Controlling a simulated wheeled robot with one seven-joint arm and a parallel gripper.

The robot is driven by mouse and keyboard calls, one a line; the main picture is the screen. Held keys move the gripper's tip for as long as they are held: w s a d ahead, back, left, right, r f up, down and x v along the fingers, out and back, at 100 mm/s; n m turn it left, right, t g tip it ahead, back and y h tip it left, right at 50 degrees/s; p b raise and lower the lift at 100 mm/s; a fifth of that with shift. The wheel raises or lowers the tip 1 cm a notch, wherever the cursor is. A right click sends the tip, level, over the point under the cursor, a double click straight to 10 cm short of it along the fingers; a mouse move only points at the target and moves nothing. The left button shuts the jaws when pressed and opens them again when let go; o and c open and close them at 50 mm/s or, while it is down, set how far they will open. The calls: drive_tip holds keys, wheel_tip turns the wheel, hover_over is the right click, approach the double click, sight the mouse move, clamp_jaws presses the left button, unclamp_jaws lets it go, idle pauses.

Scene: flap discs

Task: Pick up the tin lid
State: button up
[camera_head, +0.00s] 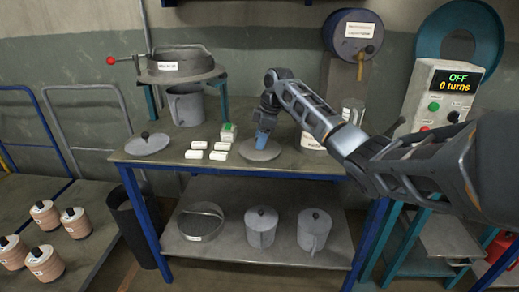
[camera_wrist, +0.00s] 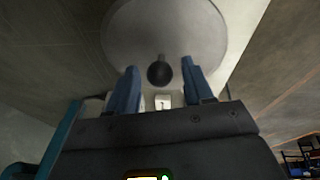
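A round grey lid (camera_head: 262,154) lies flat on the bench top below my gripper (camera_head: 262,140). It also shows in the wrist view (camera_wrist: 130,30), with a dark round knob (camera_wrist: 160,73). My gripper's blue fingers are apart, one on each side of the knob, with a gap to it. In the wrist view the gripper (camera_wrist: 161,72) holds nothing. In the head view the fingers hide the knob. A second grey lid (camera_head: 148,146) with a black knob lies at the bench's left end. I cannot tell from the looks which one is the tin lid.
Several white blocks (camera_head: 195,154) and a small green-topped box (camera_head: 228,133) sit left of my gripper. A grey jug (camera_head: 186,105) stands behind under a sieve stand (camera_head: 180,67). A white container (camera_head: 312,141) stands close on the right. The bench's front edge (camera_head: 240,170) is near.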

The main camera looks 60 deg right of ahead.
clamp_jaws()
idle(0.3)
